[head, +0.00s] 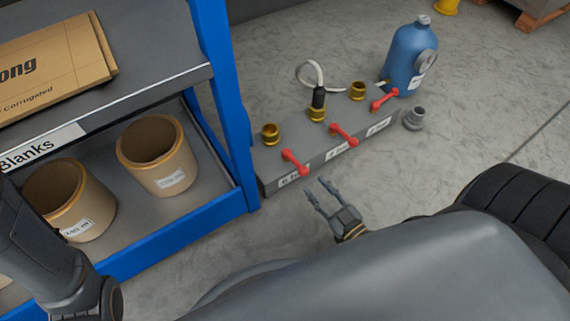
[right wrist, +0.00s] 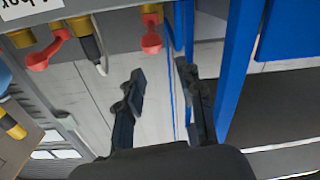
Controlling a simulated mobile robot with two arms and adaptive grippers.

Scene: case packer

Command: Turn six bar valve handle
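A grey manifold block (head: 325,152) lies on the floor with several red handles on its front. The leftmost red handle (head: 294,162) sits above a white label that seems to start with "6". The middle handle (head: 343,135) and right handle (head: 384,98) sit further along. My right gripper (head: 315,186) is open and empty, just in front of the leftmost handle, apart from it. In the right wrist view its two fingers (right wrist: 160,72) are spread, with the leftmost handle (right wrist: 150,35) beyond the tips. My left gripper is out of view.
A blue-framed shelf (head: 229,100) stands close to the block's left end. A blue bottle (head: 408,60) stands behind the block's right end. A hose (head: 318,75) loops above the block. Floor in front is open.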

